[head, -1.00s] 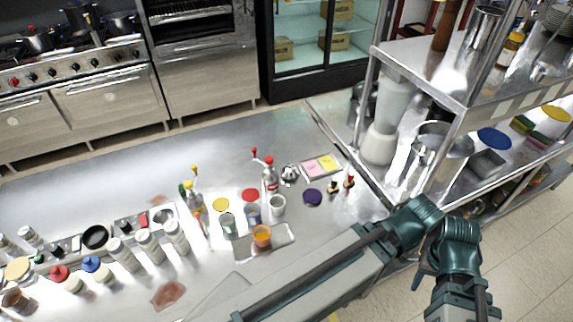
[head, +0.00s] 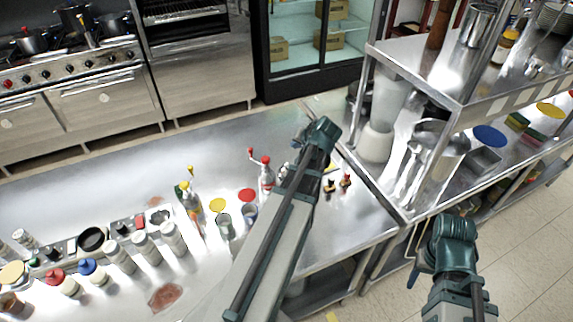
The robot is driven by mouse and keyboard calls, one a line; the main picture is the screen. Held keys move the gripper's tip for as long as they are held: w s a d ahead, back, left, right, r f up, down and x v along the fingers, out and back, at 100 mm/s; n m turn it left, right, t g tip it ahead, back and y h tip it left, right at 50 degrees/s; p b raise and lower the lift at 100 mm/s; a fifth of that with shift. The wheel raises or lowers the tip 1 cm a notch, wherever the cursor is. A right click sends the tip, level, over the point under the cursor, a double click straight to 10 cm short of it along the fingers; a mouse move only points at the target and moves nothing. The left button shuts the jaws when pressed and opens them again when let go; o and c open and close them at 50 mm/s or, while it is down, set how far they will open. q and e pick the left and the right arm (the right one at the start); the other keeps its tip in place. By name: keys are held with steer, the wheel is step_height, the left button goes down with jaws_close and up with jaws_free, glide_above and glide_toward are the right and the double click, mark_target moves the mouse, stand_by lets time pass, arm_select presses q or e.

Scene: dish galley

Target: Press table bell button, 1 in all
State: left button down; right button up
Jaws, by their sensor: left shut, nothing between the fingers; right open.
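The table bell (head: 283,171) is a small silver dome on the steel counter, beside a red-topped bottle. My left arm covers part of it in the head view. The arm reaches over the counter, with its teal joint above and to the right of the bell. The fingers of my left gripper cannot be made out behind the arm, so its distance from the bell cannot be told. My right arm stays at the lower right, off the counter, and its gripper fingers do not show.
Two small figures (head: 345,180) stand right of my arm. A steel shelf (head: 420,75) stands at the right. The counter's back left is clear.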

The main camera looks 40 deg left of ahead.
mark_target(287, 165)
arm_select(q)
steer(key=a, duration=0.3)
steer(key=shift+s+a+r+y, duration=0.1)
steer(key=shift+a+r+y, duration=0.05)
steer(key=shift+r+y, duration=0.2)
steer(key=shift+f, duration=0.1)
step_height(287, 165, down, 9)
steer(key=b, duration=0.9)
steer(key=shift+r, duration=0.2)
stand_by(1.3)
steer(key=shift+f+b, duration=0.35)
steer(key=shift+f, duration=0.05)
steer(key=shift+f+b, duration=0.5)
stand_by(0.6)
steer(key=shift+r, duration=0.15)
steer(key=shift+r+p, duration=0.8)
steer(key=shift+p, duration=0.15)
